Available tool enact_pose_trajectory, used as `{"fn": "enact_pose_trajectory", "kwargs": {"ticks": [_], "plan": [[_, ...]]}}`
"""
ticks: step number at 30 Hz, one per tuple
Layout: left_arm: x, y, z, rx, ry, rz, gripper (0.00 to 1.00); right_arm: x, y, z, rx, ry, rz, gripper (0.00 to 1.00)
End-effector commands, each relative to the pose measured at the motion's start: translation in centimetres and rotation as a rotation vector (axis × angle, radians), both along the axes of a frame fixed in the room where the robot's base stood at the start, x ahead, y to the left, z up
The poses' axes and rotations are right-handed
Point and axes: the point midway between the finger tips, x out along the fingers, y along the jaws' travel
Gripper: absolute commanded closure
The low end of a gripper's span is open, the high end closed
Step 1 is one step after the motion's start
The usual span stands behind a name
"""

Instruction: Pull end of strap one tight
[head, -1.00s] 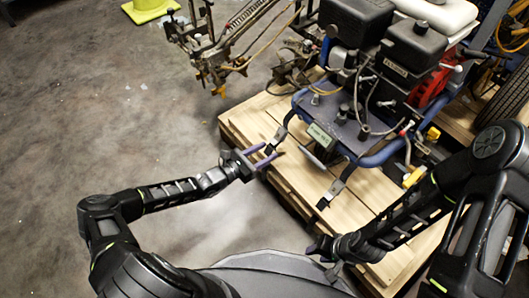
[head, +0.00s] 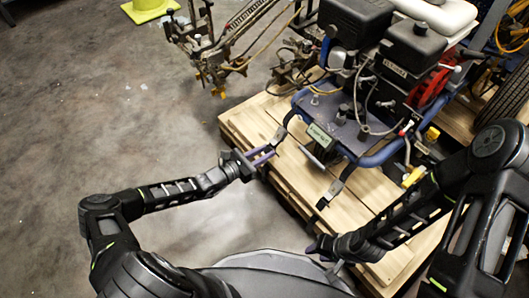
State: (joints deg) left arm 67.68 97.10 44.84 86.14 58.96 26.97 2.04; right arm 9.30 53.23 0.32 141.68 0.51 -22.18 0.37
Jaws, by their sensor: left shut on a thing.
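A short strap (head: 280,134) hangs from the left front corner of the blue machine frame, its dark end reaching down to the pallet's edge. My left gripper (head: 265,154) is shut on this strap's end, its purple fingers close together. A second strap (head: 335,188) hangs from the frame's front right part, its black end over the pallet boards, apart from both grippers. My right gripper (head: 318,245) is low in the middle, below the second strap's end. Its fingers are small and partly hidden, so I cannot tell whether they are open.
The line striper (head: 345,120) with its engine and blue frame stands on a wooden pallet (head: 290,172). A yellow cone base (head: 150,10) lies at the upper left. A tyre (head: 503,100) stands at the right. The concrete floor at left is clear.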

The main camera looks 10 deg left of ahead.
Motion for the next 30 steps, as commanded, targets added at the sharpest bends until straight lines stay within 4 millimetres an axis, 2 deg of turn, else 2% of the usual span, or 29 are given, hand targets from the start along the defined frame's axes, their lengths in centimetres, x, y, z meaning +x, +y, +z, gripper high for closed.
{"fn": "enact_pose_trajectory", "kwargs": {"ticks": [14, 30], "plan": [[-0.1, 0.0, -0.2, 0.000, 0.000, 0.000, 1.00, 0.0, 0.0, -0.1, 0.000, 0.000, 0.000, 0.64], [-1.2, 1.0, -3.1, 0.002, 0.001, 0.001, 1.00, 0.0, 0.0, -1.8, 0.000, 0.000, 0.000, 0.64]]}}
